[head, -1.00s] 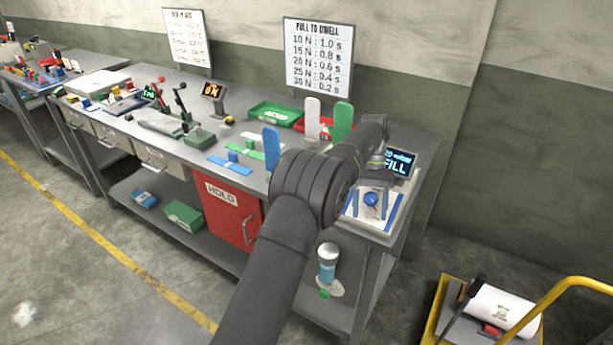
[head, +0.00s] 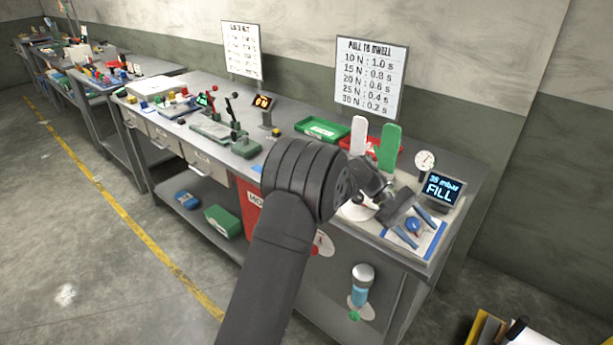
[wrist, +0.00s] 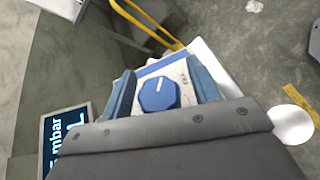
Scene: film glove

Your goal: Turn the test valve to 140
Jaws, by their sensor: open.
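The test valve (wrist: 158,95) is a blue knob with a white pointer line, on a white panel with a blue border. It also shows in the head view (head: 413,225), at the right end of the bench. My gripper (wrist: 162,92) is open, with one blue finger on each side of the knob in the wrist view. Gaps show between the fingers and the knob. In the head view my gripper (head: 418,228) is over the panel. A display (head: 441,188) beside the valve reads "38 mbar FILL", though the first number is small. The scale around the knob is mostly hidden.
A round white gauge (head: 425,160) stands behind the display. Green and white upright paddles (head: 389,148) stand left of the valve, near a red tray. A green tray (head: 322,129) lies farther left. A yellow cart rail (wrist: 150,22) is beyond the bench edge.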

